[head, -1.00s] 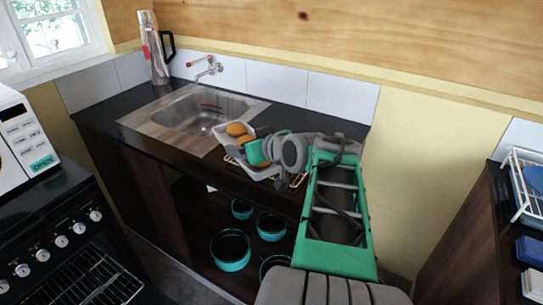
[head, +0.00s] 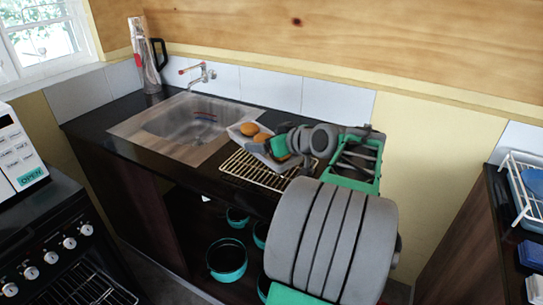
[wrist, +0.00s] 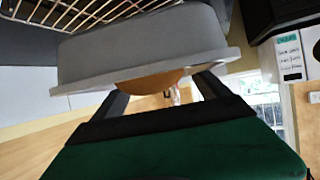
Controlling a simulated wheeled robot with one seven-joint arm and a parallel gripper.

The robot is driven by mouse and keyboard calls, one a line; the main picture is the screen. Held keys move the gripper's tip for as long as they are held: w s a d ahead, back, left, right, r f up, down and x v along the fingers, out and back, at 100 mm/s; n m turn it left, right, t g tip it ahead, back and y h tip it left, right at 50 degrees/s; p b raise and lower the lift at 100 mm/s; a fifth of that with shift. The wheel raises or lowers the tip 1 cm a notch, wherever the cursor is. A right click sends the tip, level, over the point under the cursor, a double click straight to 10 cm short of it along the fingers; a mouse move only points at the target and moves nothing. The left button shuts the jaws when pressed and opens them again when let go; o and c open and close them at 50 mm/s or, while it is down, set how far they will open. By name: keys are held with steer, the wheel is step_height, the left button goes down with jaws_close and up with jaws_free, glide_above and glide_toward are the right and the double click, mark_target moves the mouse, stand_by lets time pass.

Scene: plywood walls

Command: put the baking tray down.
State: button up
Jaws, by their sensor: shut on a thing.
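The baking tray (head: 239,134) is light grey and holds orange-brown rolls (head: 262,137). It is over the dark counter, just right of the sink, by the back part of a wire rack. My gripper (head: 280,147) is shut on the tray's right side. In the wrist view the tray (wrist: 150,45) fills the upper middle, with its rim by my gripper's dark fingers (wrist: 162,92) and part of a roll showing past the rim. The wire rack also shows there, close by the tray (wrist: 75,12). I cannot tell whether the tray touches the rack or counter.
The wire rack (head: 250,172) lies at the counter's front edge. Teal pots (head: 227,262) stand on the shelf below. The oven (head: 60,255) is front left; a dish rack (head: 522,190) is right.

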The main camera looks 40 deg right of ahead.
steer(key=w+d+f, duration=0.1)
steer(key=f, duration=0.1)
steer(key=d+f, duration=0.2)
steer(key=w+d+f, duration=0.1)
steer(key=f, duration=0.1)
steer(key=shift+w+d+p, duration=0.3)
steer(key=shift+w+d, duration=0.05)
steer(key=shift+f, duration=1.8)
steer(key=o, duration=1.6)
steer(key=shift+c, duration=0.2)
steer(key=shift+r, duration=0.15)
steer(key=b+v, duration=0.1)
steer(key=v, duration=1)
steer(key=shift+s+d, duration=0.15)
steer(key=shift+s+r, duration=0.2)
steer(key=shift+s, duration=0.15)
